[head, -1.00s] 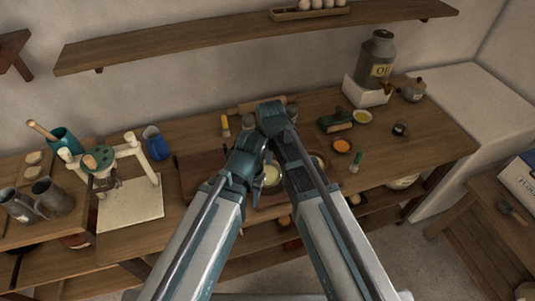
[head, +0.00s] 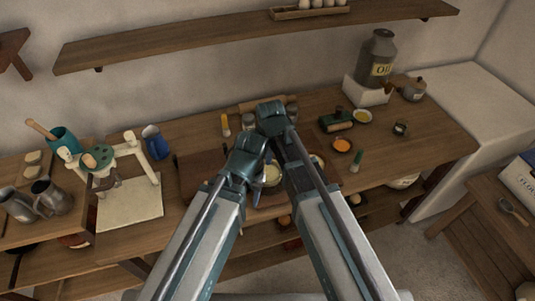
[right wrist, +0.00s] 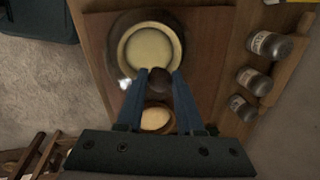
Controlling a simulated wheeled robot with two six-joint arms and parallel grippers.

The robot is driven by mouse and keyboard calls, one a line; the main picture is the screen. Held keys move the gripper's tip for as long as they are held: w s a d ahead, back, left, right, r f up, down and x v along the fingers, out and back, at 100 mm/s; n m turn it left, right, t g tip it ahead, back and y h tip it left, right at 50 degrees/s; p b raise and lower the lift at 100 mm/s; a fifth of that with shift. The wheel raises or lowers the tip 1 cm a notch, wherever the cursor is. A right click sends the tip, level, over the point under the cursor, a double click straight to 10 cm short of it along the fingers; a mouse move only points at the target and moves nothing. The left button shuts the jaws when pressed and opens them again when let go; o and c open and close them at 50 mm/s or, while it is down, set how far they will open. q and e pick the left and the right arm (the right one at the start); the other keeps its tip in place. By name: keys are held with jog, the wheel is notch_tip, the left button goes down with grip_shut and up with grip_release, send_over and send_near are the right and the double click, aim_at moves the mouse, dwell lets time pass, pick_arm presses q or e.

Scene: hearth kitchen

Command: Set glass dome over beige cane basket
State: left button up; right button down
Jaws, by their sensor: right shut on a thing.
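My right gripper (right wrist: 158,82) is shut on the dark round knob of the glass dome (right wrist: 125,85) in the right wrist view. The dome is clear and shows mainly as a faint round outline and a bright glint. A round cream shape with a darker rim, perhaps the beige cane basket (right wrist: 148,50), shows within that outline, beyond the fingertips. I cannot tell whether the dome touches it. In the head view a pale round patch shows between my arms; my arms hide most of this spot and the fingers. My left gripper's fingers are not visible.
A smaller tan round thing (right wrist: 156,118) lies between my fingers' lines of sight. Several lidded jars (right wrist: 270,45) stand at the right in the wrist view. A white press stand (head: 130,195) is left on the counter; an oil can (head: 377,62) stands back right.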

jog(key=shift+c, duration=2.3)
grip_release()
jog(key=shift+r, duration=0.1)
notch_tip(320, 180, up, 13)
jog(key=s+p, duration=0.2)
jog(key=p, duration=1.1)
jog(key=shift+s+d+r+p, duration=0.2)
jog(key=shift+s+d+p, duration=0.05)
jog(key=shift+s+p, duration=0.05)
jog(key=s+d+n+g, duration=0.1)
jog(key=s+d+n, duration=0.3)
jog(key=d+n, duration=0.4)
jog(key=s+d+n, duration=0.4)
jog(key=d+n, duration=0.4)
jog(key=d, duration=0.1)
jog(key=s+a+f+n+g+h+b, duration=0.1)
jog(key=s+a+f+n+b, duration=0.2)
jog(key=a+f+b, duration=0.8)
notch_tip(320, 180, down, 3)
jog(key=s+b, duration=0.2)
jog(key=shift+s+a+n+h+b, duration=0.2)
jog(key=shift+s+n+h+b, duration=0.1)
jog(key=shift+s+n, duration=0.1)
